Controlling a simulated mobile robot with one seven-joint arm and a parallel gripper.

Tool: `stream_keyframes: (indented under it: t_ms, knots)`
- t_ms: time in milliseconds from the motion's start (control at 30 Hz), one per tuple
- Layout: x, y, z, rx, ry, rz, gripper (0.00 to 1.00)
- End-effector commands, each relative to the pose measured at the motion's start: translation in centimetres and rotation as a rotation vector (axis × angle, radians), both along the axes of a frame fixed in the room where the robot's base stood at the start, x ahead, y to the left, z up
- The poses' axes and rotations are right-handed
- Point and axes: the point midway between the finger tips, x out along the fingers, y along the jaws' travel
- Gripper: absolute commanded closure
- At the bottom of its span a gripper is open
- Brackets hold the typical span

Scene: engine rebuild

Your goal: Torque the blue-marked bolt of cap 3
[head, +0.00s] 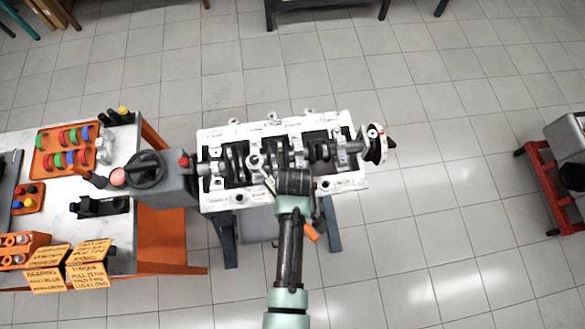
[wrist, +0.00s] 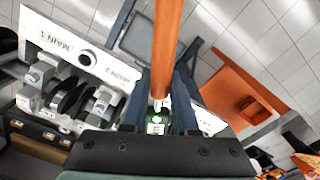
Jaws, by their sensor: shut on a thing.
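The white engine block (head: 222,136) lies on a stand, with the dark crankshaft (head: 320,151) and bearing caps along its middle. My gripper (head: 293,186) is over the right-centre of the block's front edge. In the wrist view my gripper (wrist: 160,108) is shut on a tool with an orange handle (wrist: 167,45), which looks like the torque wrench. The handle's end (head: 310,232) shows beside my arm in the head view. The block, with MAIN labels (wrist: 60,45), also shows in the wrist view. Cap 3 and its blue-marked bolt cannot be made out; my gripper hides part of the block.
A workbench (head: 130,231) on the left holds an orange tray (head: 45,160) of coloured shells, smaller trays and yellow note cards (head: 88,252). A black round handle (head: 146,169) is at the block's left end. A red cart (head: 540,170) stands far right. The floor between is clear.

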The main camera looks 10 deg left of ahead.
Motion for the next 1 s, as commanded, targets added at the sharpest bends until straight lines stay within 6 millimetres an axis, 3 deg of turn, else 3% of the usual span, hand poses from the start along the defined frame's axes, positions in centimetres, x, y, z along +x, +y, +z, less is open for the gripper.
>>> stream_keyframes:
  t_ms: [1000]
  knots:
    - [0.1,0.0,-1.2,0.001,-0.002,0.0,1.0]
